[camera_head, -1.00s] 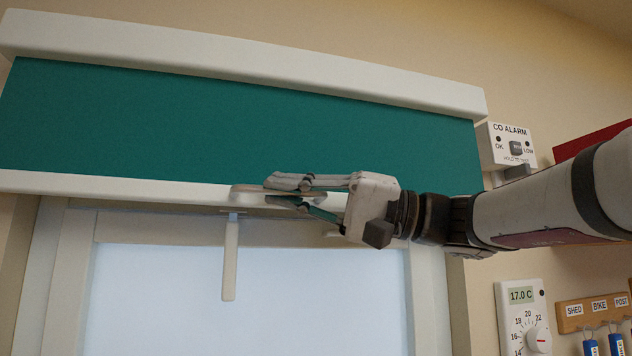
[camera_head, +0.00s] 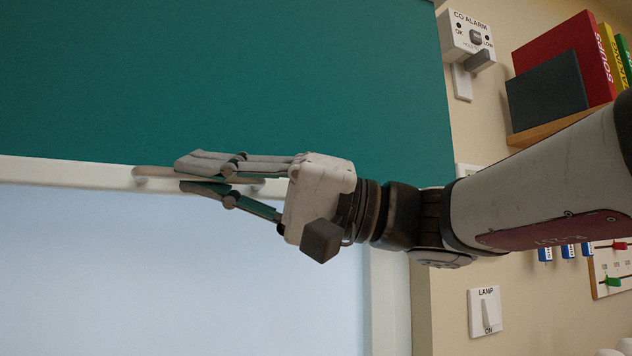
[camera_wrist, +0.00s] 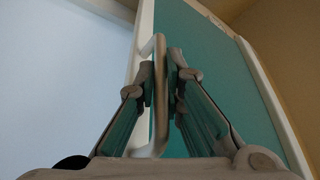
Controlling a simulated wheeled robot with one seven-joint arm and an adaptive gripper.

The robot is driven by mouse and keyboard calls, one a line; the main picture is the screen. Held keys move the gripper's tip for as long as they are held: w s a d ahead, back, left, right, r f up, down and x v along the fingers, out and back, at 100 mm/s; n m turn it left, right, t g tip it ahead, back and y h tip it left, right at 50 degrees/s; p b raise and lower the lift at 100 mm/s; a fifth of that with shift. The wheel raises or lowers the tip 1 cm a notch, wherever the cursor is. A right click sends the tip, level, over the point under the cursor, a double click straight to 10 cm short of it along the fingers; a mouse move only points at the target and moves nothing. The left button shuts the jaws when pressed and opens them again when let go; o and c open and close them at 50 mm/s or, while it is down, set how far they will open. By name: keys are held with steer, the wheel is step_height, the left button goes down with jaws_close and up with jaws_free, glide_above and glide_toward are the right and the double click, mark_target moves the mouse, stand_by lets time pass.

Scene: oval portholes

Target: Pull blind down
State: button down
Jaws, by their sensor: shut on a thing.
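The teal blind (camera_head: 230,75) hangs over the upper part of the bright window (camera_head: 150,270) in the head view. Its white bottom rail (camera_head: 60,172) carries a pale bar handle (camera_head: 150,174). My gripper (camera_head: 185,174) is shut on the handle, with one finger above it and one below. In the wrist view the handle (camera_wrist: 160,95) runs between the two finger pads of my gripper (camera_wrist: 163,75), and the teal blind (camera_wrist: 200,60) lies behind. The fingers hide the middle of the handle in the head view.
Right of the window are a CO alarm (camera_head: 468,40), a wooden shelf (camera_head: 560,125) with books (camera_head: 575,65), and a lamp switch (camera_head: 485,312). Small blue-tagged things and sliders sit at the right edge. The window below the rail is clear.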

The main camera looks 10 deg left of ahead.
step_height(320, 180, down, 25)
steer(key=b, duration=2.2)
steer(key=shift+r, duration=0.2)
steer(key=c, duration=1.7)
jaws_free()
steer(key=shift+r, duration=0.1)
step_height(320, 180, up, 10)
steer(key=shift+w+d, duration=0.1)
